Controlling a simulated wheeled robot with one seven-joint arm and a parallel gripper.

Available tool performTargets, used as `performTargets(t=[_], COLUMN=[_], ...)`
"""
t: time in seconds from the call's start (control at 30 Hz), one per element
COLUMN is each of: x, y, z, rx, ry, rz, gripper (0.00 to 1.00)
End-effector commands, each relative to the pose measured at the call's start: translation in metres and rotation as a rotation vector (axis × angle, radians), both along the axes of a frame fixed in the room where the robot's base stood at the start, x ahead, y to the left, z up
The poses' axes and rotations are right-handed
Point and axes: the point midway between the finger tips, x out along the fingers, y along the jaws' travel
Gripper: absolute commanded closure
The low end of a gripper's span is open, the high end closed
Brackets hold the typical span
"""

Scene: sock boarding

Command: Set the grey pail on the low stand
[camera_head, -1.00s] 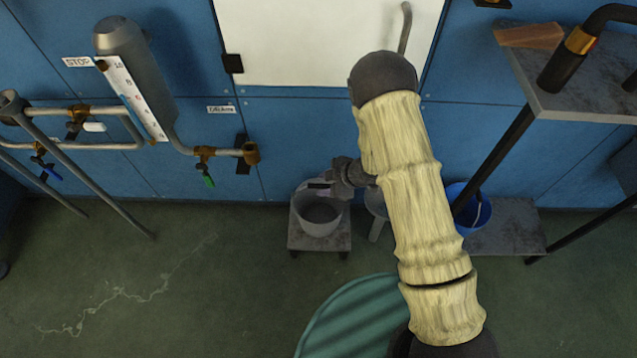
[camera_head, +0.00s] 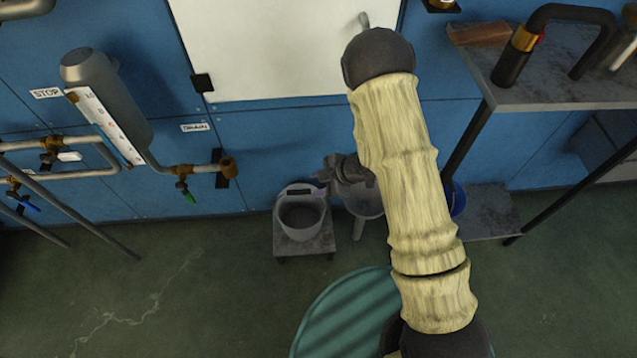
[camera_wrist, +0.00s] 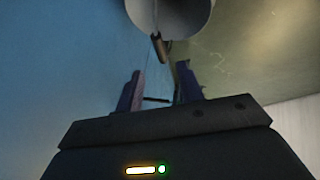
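The grey pail (camera_head: 301,217) stands upright on the low stand (camera_head: 318,244), a small grey platform near the blue wall. My gripper (camera_head: 327,178) is just right of and above the pail's rim in the head view; its fingers are small and hard to make out there. In the wrist view my gripper (camera_wrist: 160,83) has its two fingers apart with a gap between them. The pail (camera_wrist: 172,12) shows at the top of that view, with a brown handle grip (camera_wrist: 160,48) beyond the fingertips. The fingers appear to hold nothing.
A pale round-topped object (camera_head: 364,206) on a leg stands right of the low stand, partly behind my arm. A blue bucket (camera_head: 459,201) is farther right, by a grey shelf (camera_head: 490,213). Pipes and valves (camera_head: 185,171) are on the left. A teal round surface (camera_head: 345,318) is in front.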

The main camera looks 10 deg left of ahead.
Motion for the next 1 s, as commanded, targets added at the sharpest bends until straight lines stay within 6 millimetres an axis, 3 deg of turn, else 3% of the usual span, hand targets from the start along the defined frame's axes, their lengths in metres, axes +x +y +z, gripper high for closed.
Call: performTargets(t=[0.3,0.47,0.6,0.73,0.87,1.0], x=[0.001,0.021,0.044,0.052,0.041,0.013], y=[0.0,-0.018,-0.055,-0.101,-0.145,-0.185], z=[0.002,0.024,0.063,0.104,0.141,0.175], rx=[-0.002,-0.036,-0.094,-0.141,-0.17,-0.182], ry=[-0.003,-0.023,-0.035,-0.014,0.039,0.13], rz=[-0.009,-0.138,-0.388,-0.663,-0.93,-1.207], gripper=[0.62,0.62,0.62,0.62,0.62,0.62])
